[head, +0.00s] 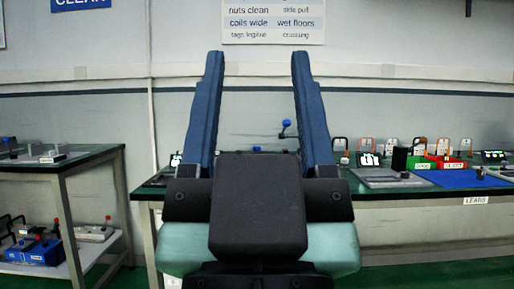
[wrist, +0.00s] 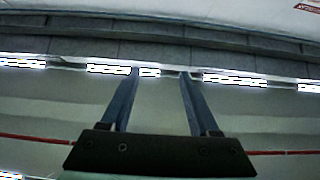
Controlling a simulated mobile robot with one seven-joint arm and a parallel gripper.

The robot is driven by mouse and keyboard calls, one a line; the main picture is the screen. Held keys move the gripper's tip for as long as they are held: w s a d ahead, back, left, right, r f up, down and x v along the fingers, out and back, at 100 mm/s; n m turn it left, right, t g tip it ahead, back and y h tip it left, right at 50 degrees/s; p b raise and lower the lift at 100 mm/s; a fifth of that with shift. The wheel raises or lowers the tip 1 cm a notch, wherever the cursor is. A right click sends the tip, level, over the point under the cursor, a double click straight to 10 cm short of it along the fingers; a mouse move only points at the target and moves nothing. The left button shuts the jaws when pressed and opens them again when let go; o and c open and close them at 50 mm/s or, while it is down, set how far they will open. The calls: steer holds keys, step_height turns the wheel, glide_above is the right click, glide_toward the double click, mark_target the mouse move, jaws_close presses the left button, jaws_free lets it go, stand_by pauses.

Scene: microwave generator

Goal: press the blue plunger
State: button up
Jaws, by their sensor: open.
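My gripper (head: 256,58) is large in the middle of the head view, pointing up, with its two blue fingers wide apart and nothing between them. In the wrist view my gripper (wrist: 160,73) shows against the ceiling and its lights. A small blue knob-like part (head: 285,127) shows between the fingers, in the background above the far table; it may be the blue plunger, but its lower part is hidden by my gripper. No plunger shows in the wrist view.
The long green-topped table (head: 400,208) runs behind my gripper. On its right are a grey plate (head: 385,178), a blue mat (head: 462,178), green and red bins (head: 441,162) and several padlock-like items. A side table (head: 45,168) stands left, with a blue box (head: 35,252) on its lower shelf.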

steer(key=shift+r, duration=0.25)
steer(key=c, duration=0.5)
step_height(320, 180, up, 5)
steer(key=p, duration=0.5)
steer(key=shift+f, duration=0.15)
jaws_close()
step_height(320, 180, up, 30)
steer(key=p, duration=3)
steer(key=shift+a+f, duration=0.1)
steer(key=shift+f, duration=0.05)
